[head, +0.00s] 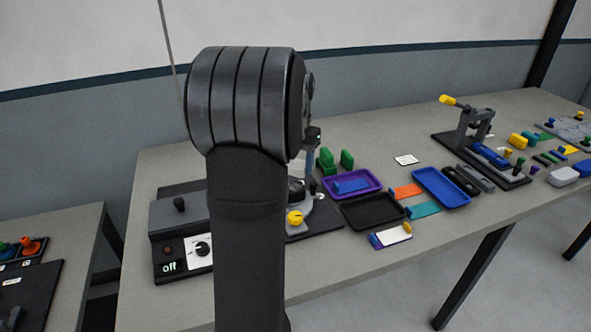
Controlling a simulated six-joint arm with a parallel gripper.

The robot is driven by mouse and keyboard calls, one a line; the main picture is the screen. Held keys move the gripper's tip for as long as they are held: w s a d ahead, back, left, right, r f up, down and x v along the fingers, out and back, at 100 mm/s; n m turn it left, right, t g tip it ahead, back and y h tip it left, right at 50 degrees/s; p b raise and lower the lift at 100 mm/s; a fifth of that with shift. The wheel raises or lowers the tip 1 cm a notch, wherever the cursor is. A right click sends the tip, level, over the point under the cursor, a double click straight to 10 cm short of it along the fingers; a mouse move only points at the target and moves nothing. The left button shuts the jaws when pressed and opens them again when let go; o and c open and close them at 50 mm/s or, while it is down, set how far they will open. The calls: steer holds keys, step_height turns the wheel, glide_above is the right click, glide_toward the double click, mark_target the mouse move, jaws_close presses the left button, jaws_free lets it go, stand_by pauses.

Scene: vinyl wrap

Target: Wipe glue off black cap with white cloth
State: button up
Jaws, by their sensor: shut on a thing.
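My own arm fills the middle of the head view and hides much of the station behind it. Only a small dark part of my gripper (313,139) shows at the arm's right edge. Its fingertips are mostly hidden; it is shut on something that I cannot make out. A dark round piece (296,190), possibly the black cap, partly shows below it on a grey fixture beside the arm. No white cloth can be told for certain. A small white piece (406,160) lies flat on the table, and I cannot tell its material. Glue cannot be made out.
A control box (178,245) reading "off" stands left of my arm. A yellow knob (295,217), green blocks (327,161), a purple tray (373,181), a black tray (347,211) and a blue tray (442,200) lie to the right. A lever press (476,128) stands farther right.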

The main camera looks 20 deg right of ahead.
steer(key=shift+f, duration=3.85)
steer(key=shift+w+r, duration=0.1)
steer(key=shift+w, duration=0.25)
steer(key=shift+c, duration=0.3)
steer(key=shift+w, duration=1.55)
steer(key=shift+w+f, duration=0.25)
steer(key=shift+w, duration=0.1)
steer(key=shift+w+r, duration=0.15)
steer(key=shift+w, duration=0.65)
steer(key=shift+s, duration=2.75)
steer(key=shift+s+r, duration=0.15)
steer(key=shift+r, duration=0.6)
steer(key=shift+s+r, duration=0.15)
steer(key=shift+r, duration=3.1)
